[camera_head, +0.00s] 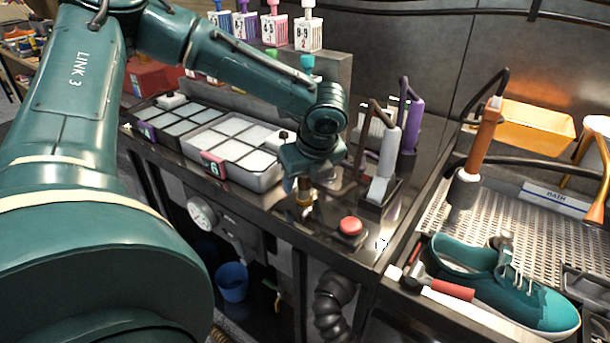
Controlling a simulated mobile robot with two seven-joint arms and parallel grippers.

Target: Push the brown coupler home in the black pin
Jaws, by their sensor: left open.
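My left arm comes in from the left, and my left gripper (304,188) points down over the front edge of the dark bench. Its jaws are open. A small brown-gold piece (305,198), which looks like the brown coupler, stands right below and partly between the fingers. The fingers hide part of it, and I cannot tell whether they touch it. I cannot make out the black pin; how far the coupler sits in it cannot be seen. My right gripper is not in view.
A red button (350,226) stands just right of the gripper. A white compartment tray (232,150) lies to the left. Upright handled tools, one with a grey handle (389,150), stand close behind on the right. A teal sneaker (510,285) lies at the right.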

